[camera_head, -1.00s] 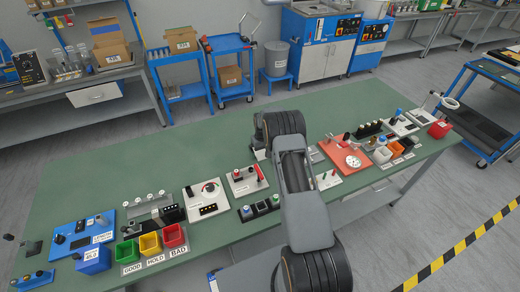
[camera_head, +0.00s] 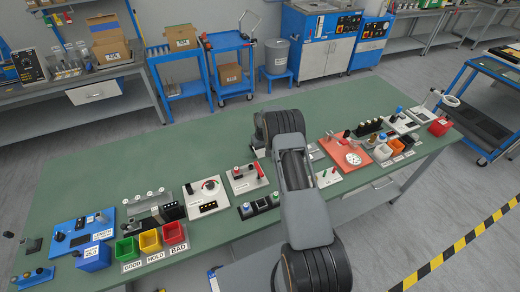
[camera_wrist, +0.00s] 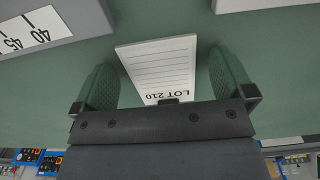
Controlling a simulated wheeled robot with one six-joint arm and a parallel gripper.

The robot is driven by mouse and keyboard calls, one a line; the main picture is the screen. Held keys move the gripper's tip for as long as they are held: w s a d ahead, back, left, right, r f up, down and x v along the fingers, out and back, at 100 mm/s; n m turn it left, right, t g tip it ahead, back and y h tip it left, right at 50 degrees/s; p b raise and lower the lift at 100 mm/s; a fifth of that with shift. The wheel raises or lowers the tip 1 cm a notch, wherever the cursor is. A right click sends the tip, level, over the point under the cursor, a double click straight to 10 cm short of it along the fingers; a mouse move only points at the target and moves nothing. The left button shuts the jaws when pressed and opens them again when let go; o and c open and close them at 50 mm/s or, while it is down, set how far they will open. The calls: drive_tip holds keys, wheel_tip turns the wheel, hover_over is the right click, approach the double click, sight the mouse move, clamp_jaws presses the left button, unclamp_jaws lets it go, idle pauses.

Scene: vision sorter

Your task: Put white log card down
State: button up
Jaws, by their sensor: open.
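The white log card (camera_wrist: 160,68), with ruled lines and the print "LOT 210", shows in the wrist view, in front of my gripper. My gripper (camera_wrist: 168,85) is open, with one green-padded finger on each side of the card and gaps between them. The card's near edge is close to the gripper body; I cannot tell whether it touches. The card appears to lie on or close to the green table top. In the head view my arm hides the gripper and the card.
The green table (camera_head: 130,180) carries green, yellow and red bins (camera_head: 150,240) at the left front. An orange board (camera_head: 346,152) and small bins stand to the right. A grey block with a numbered scale (camera_wrist: 30,32) lies at upper left in the wrist view.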

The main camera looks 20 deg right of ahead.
drive_tip(key=shift+c, duration=0.3)
drive_tip(key=c, duration=0.9)
drive_tip(key=shift+c, duration=0.2)
drive_tip(key=shift+r, duration=0.1)
